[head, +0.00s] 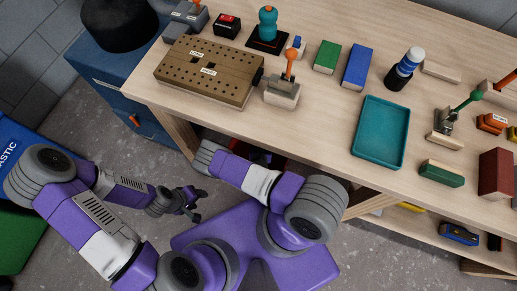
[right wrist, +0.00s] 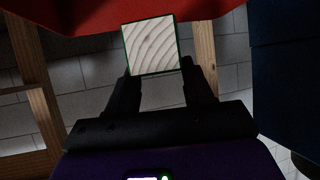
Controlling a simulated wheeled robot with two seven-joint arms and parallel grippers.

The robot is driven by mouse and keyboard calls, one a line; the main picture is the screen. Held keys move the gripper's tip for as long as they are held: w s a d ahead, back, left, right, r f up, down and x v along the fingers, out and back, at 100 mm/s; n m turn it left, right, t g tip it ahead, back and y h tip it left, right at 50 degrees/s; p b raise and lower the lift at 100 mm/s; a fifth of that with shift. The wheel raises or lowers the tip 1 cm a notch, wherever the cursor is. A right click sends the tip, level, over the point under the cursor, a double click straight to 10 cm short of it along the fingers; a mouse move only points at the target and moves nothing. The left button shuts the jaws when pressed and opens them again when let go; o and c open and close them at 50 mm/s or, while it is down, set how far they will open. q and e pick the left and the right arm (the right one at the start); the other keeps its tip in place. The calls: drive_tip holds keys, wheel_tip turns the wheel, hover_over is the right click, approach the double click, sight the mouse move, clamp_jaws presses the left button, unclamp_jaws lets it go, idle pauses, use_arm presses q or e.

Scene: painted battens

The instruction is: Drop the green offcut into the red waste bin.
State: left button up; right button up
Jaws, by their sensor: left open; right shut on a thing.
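The green offcut (right wrist: 151,45) shows in the right wrist view as a block with a pale wood-grain end and thin green painted edges. My right gripper (right wrist: 155,74) is shut on it, with one finger on each side. The red waste bin (right wrist: 75,16) appears as a red surface across the top of that view, beyond the offcut; I cannot tell whether the offcut is over its opening. In the head view the right gripper is hidden below the bench edge. My left gripper (head: 190,203) is open and empty, in front of the bench above the floor.
The wooden bench (head: 310,122) carries a drilled board (head: 208,72), a teal tray (head: 381,132), a green block (head: 327,56), a blue block (head: 357,67) and several tools. A blue cabinet (head: 100,68) stands left. A blue bin (head: 22,150) is at the far left.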

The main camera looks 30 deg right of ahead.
drive_tip(key=o, duration=1.1)
drive_tip(key=shift+o, duration=0.2)
drive_tip(key=p+v, duration=0.3)
drive_tip(key=v, duration=0.4)
drive_tip(key=shift+a, duration=0.2)
drive_tip(key=shift+s, duration=0.25)
